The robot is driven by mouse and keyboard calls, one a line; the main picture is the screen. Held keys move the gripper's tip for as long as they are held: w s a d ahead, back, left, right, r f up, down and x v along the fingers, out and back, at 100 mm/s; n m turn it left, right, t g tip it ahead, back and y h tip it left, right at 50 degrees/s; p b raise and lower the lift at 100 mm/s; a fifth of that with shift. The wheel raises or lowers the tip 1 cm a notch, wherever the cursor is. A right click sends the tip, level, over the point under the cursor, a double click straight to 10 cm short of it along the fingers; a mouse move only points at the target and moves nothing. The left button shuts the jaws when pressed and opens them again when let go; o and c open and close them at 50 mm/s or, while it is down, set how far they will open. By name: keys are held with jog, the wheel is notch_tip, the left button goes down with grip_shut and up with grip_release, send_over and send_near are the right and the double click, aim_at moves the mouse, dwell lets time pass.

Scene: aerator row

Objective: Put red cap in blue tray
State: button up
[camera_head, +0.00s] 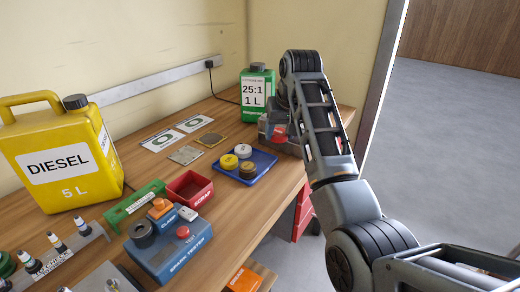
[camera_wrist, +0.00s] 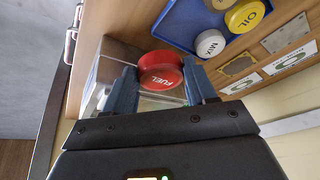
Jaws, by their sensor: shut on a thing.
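The red cap (camera_wrist: 160,70), marked FUEL, is between the two fingers of my gripper (camera_wrist: 161,82) in the wrist view. My gripper is shut on it. In the head view the red cap (camera_head: 279,134) shows at the table's right side, to the right of the blue tray (camera_head: 266,160). The blue tray (camera_wrist: 178,28) also shows at the top of the wrist view, apart from the cap. It holds a yellow OIL cap (camera_wrist: 245,15), a white MIX cap (camera_wrist: 210,43) and a brown cap (camera_head: 247,170).
A grey box-like thing (camera_head: 284,146) is under or just behind the red cap; contact is unclear. A green 25:1 can (camera_head: 257,95) stands behind. A red scrap bin (camera_head: 190,188) is left of the tray. The tray's right part is bare.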

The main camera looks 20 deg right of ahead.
send_over(263, 161)
jog(key=s, duration=0.1)
jog(key=f, duration=0.3)
jog(key=shift+s+a, duration=0.1)
jog(key=shift+a, duration=0.2)
jog(key=shift+f+p, duration=0.45)
jog(key=shift+f, duration=1.5)
jog(key=shift+f, duration=0.65)
jog(key=o, duration=1.1)
jog(key=shift+o, duration=0.2)
jog(key=shift+d, duration=0.1)
jog(key=shift+s+d, duration=0.1)
jog(key=shift+d, duration=0.05)
jog(key=shift+r, duration=0.2)
jog(key=v, duration=1.2)
jog(key=shift+a+r, duration=0.3)
jog(key=shift+r, duration=0.15)
